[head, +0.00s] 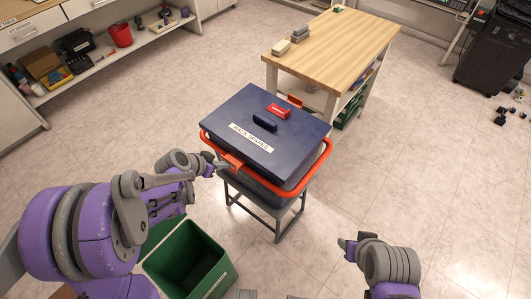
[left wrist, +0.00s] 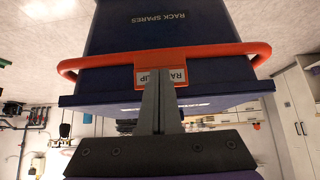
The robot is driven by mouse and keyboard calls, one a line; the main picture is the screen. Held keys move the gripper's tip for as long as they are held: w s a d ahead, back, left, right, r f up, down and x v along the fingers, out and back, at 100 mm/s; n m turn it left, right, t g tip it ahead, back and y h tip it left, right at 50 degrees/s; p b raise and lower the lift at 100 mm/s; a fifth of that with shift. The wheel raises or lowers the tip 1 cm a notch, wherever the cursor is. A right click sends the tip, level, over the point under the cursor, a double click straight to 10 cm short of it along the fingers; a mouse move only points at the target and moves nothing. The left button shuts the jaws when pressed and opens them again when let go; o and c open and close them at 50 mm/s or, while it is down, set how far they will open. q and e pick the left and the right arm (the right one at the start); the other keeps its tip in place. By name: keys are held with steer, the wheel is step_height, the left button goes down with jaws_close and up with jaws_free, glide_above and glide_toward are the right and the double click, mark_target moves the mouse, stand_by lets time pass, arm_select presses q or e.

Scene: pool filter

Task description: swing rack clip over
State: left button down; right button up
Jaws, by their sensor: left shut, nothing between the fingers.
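The rack clip is an orange-red bail (head: 320,163) around the front and sides of a dark blue box (head: 241,165) marked "RACK SPARES". Its labelled tab (head: 233,162) is at the box's front left. In the left wrist view, the labelled tab (left wrist: 182,77) shows behind my fingers, which hide part of its label. My left gripper (head: 219,164) is shut and empty, with its tips at the tab; I cannot tell if they touch. It also shows in the left wrist view (left wrist: 160,95). My right gripper (head: 345,243) is low right of the box, its fingers unclear.
The box sits on a dark grey stand (head: 277,218). A green bin (head: 188,264) is on the floor below my left arm. A wooden-topped workbench (head: 335,42) stands behind the box. Shelves (head: 97,66) line the upper left. The floor on the right is mostly clear.

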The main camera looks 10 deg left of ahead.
arm_select(q)
steer(key=shift+w, duration=0.1)
steer(key=shift+w+d+r, duration=0.25)
steer(key=shift+w+r, duration=0.1)
stand_by(0.3)
steer(key=shift+r, duration=0.1)
